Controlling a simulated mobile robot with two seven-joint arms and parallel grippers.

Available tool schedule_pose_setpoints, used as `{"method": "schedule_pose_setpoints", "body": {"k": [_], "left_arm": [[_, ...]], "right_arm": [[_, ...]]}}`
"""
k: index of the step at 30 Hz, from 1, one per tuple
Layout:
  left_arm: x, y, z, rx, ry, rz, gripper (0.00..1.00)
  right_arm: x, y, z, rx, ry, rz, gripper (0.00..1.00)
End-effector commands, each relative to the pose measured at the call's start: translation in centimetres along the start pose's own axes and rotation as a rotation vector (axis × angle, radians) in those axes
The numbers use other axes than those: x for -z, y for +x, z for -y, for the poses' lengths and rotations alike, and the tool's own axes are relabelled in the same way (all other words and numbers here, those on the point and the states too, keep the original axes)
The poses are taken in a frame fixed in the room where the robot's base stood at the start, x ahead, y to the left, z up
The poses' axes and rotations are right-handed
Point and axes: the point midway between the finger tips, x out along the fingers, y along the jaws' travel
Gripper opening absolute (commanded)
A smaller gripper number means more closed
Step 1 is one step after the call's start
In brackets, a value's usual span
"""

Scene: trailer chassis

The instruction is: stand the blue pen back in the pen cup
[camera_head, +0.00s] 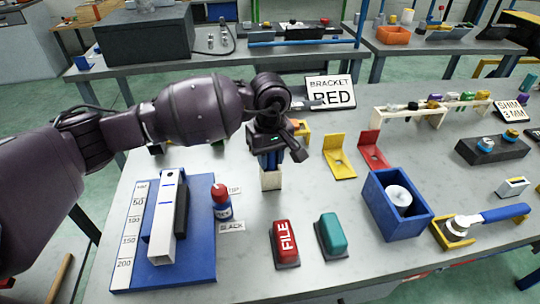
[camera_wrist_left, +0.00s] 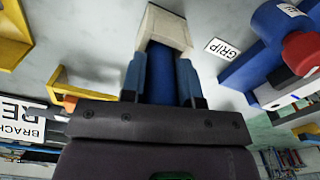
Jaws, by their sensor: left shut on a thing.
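My left gripper (camera_head: 272,160) is shut on the blue pen (camera_wrist_left: 160,75), pointing down in the middle of the bench. In the left wrist view the gripper (camera_wrist_left: 160,80) has one blue finger on each side of the pen. The cream pen cup (camera_head: 271,180) stands directly below; it also shows in the left wrist view (camera_wrist_left: 165,27). The pen looks about upright, and its lower end is at the cup's mouth. I cannot tell how deep it sits, since the fingers and cup hide the tip. My right gripper is not in view.
A red-capped blue bottle (camera_head: 221,203) stands left of the cup, beside a blue measuring board (camera_head: 200,270). Red (camera_head: 285,243) and teal (camera_head: 331,235) blocks lie in front. Yellow (camera_head: 339,160) and red (camera_head: 372,150) brackets and a blue bin (camera_head: 408,228) are to the right.

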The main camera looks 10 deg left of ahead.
Motion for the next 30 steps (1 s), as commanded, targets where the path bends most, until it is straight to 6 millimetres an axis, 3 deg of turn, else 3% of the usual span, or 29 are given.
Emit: {"method": "schedule_pose_setpoints", "body": {"k": [10,11,16,25,30], "left_arm": [[0.1,0.3,0.0,0.000,0.000,-0.001,0.05],[0.1,0.3,0.0,0.000,0.000,-0.001,0.30],[0.0,0.2,0.0,-0.001,0.000,-0.001,0.54],[0.0,0.0,0.0,-0.001,0.000,-0.002,0.54],[0.1,-1.6,-0.1,-0.002,0.001,-0.004,0.54]], "right_arm": [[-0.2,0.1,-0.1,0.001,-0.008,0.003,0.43],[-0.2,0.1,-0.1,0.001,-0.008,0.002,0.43],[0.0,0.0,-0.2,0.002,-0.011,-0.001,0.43],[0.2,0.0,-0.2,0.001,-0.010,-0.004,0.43],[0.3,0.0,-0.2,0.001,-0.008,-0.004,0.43]]}}
